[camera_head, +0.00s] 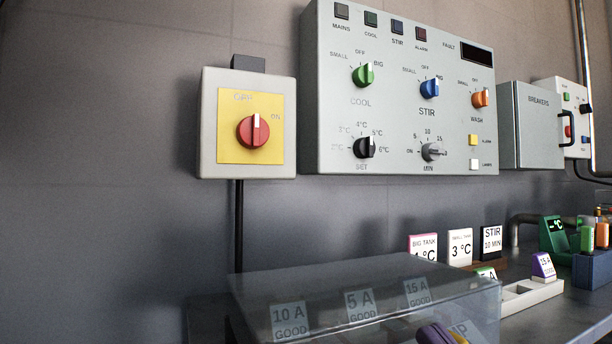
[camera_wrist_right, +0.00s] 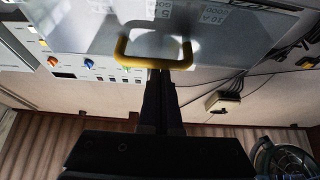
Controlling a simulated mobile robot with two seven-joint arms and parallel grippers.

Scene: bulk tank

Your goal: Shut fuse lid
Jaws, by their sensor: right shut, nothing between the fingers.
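The clear fuse lid (camera_head: 350,272) is at the bottom of the head view, over labels reading 10 A, 5 A and 15 A GOOD. I cannot tell whether it is fully down. In the right wrist view, a yellow handle (camera_wrist_right: 155,62) stands out from a grey see-through surface (camera_wrist_right: 90,32). My right gripper (camera_wrist_right: 161,74) is shut and empty, its fingertips at the middle of the handle's bar. Whether they touch it is unclear. A dark purple piece (camera_head: 435,333) shows at the lid's lower edge. My left gripper is not seen.
A grey control panel (camera_head: 400,120) and a red switch on a yellow plate (camera_head: 229,140) are on the wall above. A breakers box (camera_head: 535,128) is at right. Small label stands, a white tray (camera_head: 520,298) and a blue holder (camera_head: 592,270) stand right of the lid.

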